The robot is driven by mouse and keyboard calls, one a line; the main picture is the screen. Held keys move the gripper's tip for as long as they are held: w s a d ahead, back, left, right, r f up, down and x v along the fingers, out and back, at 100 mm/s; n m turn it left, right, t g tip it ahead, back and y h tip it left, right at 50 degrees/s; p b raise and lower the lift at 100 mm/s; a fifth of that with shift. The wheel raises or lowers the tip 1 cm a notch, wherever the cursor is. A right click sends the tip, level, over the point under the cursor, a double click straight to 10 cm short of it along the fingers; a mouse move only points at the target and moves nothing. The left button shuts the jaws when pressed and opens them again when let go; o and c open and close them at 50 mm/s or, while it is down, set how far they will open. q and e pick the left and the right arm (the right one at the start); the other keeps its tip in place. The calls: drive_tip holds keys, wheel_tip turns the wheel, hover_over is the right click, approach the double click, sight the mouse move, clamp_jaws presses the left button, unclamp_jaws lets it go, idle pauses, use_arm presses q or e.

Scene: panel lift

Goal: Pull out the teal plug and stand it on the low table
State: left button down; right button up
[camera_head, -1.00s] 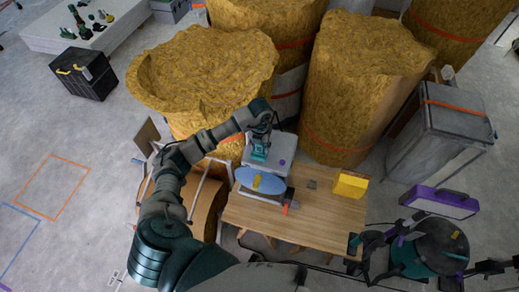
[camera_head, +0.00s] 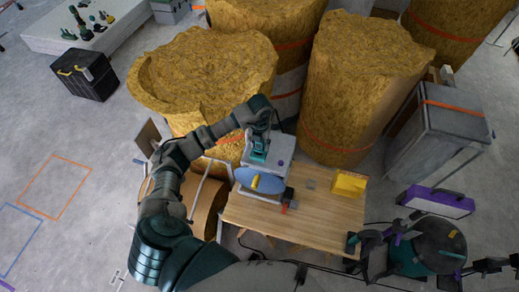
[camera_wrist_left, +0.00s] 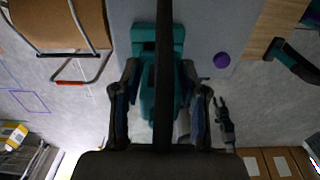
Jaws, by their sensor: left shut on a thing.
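The teal plug (camera_head: 258,157) is at the grey-white panel (camera_head: 283,150), behind the low wooden table (camera_head: 318,215). My left gripper (camera_head: 261,137) reaches it from above. In the left wrist view the plug (camera_wrist_left: 176,70) lies between the two fingers of my left gripper (camera_wrist_left: 160,95), which is shut on it. A dark bar across the middle hides part of the plug. I cannot tell whether the plug is still seated in the panel. My right arm's dark parts (camera_head: 370,248) seem to show at the lower right; I cannot make out its fingers.
A blue oval (camera_head: 270,182) with a yellow piece (camera_head: 255,182) stands in front of the panel. The table also holds a dark block (camera_head: 289,195), a small grey square (camera_head: 311,184) and a yellow box (camera_head: 349,184). Its front middle is clear. Big straw-coloured rolls (camera_head: 205,85) stand behind.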

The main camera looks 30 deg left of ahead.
use_arm(q)
drive_tip(key=shift+a+r+p, duration=0.2)
drive_tip(key=shift+r+p, duration=0.35)
drive_tip(key=shift+r, duration=0.35)
drive_tip(key=shift+d+r+p, duration=0.1)
drive_tip(key=shift+r+p, duration=0.45)
drive_tip(key=shift+r, duration=0.25)
